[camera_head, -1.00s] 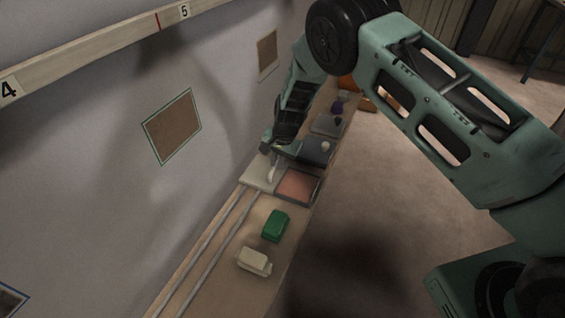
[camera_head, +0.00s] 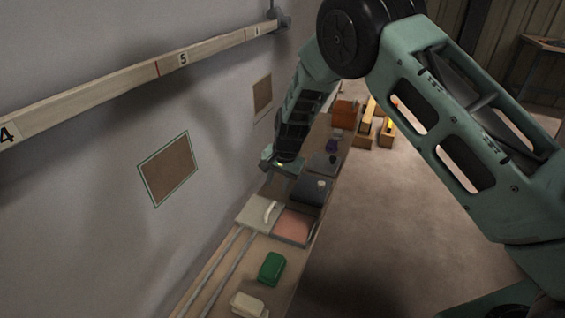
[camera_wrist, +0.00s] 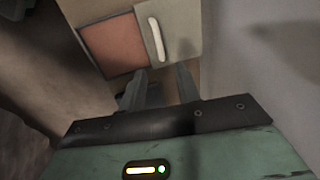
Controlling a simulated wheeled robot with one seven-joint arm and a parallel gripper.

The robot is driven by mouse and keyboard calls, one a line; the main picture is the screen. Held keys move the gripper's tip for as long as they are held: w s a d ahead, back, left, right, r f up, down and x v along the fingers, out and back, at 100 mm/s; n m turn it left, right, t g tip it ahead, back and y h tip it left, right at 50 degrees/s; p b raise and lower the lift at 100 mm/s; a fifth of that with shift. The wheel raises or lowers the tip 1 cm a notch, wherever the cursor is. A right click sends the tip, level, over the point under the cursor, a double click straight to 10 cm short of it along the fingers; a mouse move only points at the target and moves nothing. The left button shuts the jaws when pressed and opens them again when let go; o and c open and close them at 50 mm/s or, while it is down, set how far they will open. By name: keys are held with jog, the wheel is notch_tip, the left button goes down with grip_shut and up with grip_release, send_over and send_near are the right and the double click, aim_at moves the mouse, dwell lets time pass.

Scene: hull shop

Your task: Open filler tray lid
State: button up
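The filler tray (camera_head: 294,227) shows its pink-orange filler uncovered on the bench, and it also shows in the wrist view (camera_wrist: 113,45). Its pale grey lid (camera_head: 252,219) lies beside it on the wall side, off the filler. The lid's white bar handle (camera_head: 270,211) stands clear in the head view and the wrist view (camera_wrist: 157,39). My gripper (camera_head: 282,170) is beyond the lid and apart from it. In the wrist view its two fingers (camera_wrist: 162,82) are spread with nothing between them.
A dark lidded tray (camera_head: 308,190) sits just beyond the filler tray. A green block (camera_head: 272,268) and a cream block (camera_head: 248,304) lie on the near bench by two rails (camera_head: 226,267). The wall (camera_head: 100,190) runs close along the left; open floor (camera_head: 385,230) lies right.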

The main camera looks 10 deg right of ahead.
notch_tip(320, 180, up, 9)
jog(key=s+d, duration=0.1)
jog(key=shift+d+f, duration=0.2)
jog(key=s+a+r+n+g+p, duration=0.1)
jog(key=s+a+r+n, duration=0.2)
jog(key=s, duration=0.5)
jog(key=s+a+r+n+p, duration=0.1)
jog(key=s+r+n, duration=0.1)
jog(key=s+r, duration=0.45)
jog(key=s+a+r+n+g+p, duration=0.1)
jog(key=s+a+r+n, duration=0.2)
jog(key=s, duration=0.5)
jog(key=s+d+r+n, duration=0.1)
jog(key=s+d+n, duration=0.2)
jog(key=s, duration=0.5)
jog(key=s+d+r+n+h+p, duration=0.1)
jog(key=s+d+r+n, duration=0.1)
jog(key=s, duration=0.6)
jog(key=shift+s+d+r+n+t, duration=0.2)
jog(key=shift+d+n+t, duration=0.1)
jog(key=shift+d+n, duration=0.5)
